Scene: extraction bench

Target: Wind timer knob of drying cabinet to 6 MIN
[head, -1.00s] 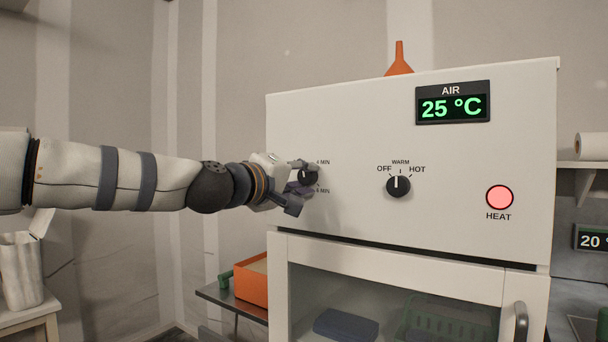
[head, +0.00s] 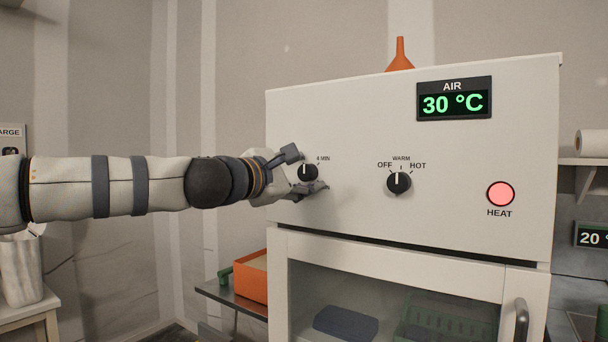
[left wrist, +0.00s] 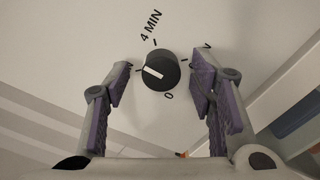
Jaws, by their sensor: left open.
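The timer knob (head: 308,173) is a black dial with a white pointer on the left of the white drying cabinet's (head: 350,130) front. In the left wrist view the knob (left wrist: 160,71) has its pointer toward the left, away from the "4 MIN" mark at the top; "0" is below. The label at left is hidden by a finger, and only a final "N" shows at right. My left gripper (head: 299,172) is open, with one finger above left of the knob and one below it. In the left wrist view its fingers (left wrist: 164,85) stand either side, apart from the knob.
A heat selector knob (head: 398,183) points up at WARM. The red HEAT lamp (head: 500,194) looks lit. The AIR display (head: 454,105) reads 30 °C. An orange funnel (head: 400,56) stands on top. The glass door (head: 390,300) with its handle (head: 521,322) is below.

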